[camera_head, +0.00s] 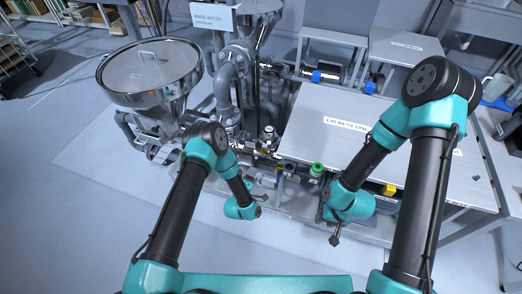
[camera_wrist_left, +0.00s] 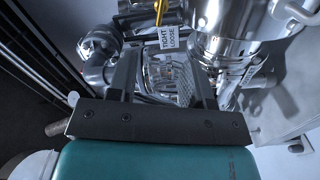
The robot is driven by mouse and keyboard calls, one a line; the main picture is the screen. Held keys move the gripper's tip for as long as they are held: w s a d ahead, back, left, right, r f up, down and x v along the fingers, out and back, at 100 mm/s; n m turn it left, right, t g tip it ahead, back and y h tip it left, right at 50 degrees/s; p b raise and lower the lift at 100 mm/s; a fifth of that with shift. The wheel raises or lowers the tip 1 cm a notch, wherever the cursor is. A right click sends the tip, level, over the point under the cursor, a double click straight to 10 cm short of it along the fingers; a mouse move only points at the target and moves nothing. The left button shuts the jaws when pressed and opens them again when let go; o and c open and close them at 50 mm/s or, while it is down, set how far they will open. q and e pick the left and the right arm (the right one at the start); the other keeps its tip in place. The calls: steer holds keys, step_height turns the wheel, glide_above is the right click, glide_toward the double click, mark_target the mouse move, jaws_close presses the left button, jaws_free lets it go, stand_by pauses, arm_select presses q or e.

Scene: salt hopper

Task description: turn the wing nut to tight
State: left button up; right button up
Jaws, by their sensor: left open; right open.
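A white tag (camera_wrist_left: 168,38) reading TIGHT and LOOSE shows at the top of the left wrist view. Below it are shiny metal fittings (camera_wrist_left: 168,72), seen between the fingers of my left gripper (camera_wrist_left: 165,80). I cannot clearly pick out the wing nut among them. My left gripper is open, with its two dark fingers apart and nothing seen held. In the head view my left gripper (camera_head: 262,198) is in front of the pipework, low and near the centre. My right gripper (camera_head: 328,222) is open beside the front of the bench, right of the left one.
A large round steel hopper (camera_head: 150,72) stands at the back left. Grey pipes (camera_head: 226,85) rise behind my left arm. A bench with a pale lid (camera_head: 345,110) fills the right. A green knob (camera_head: 316,169) and a yellow part (camera_head: 389,190) sit along its front. Floor at left is clear.

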mark_target(263, 151)
arm_select(q)
steer(key=x, duration=1.5)
steer(key=shift+w, duration=0.1)
jaws_close()
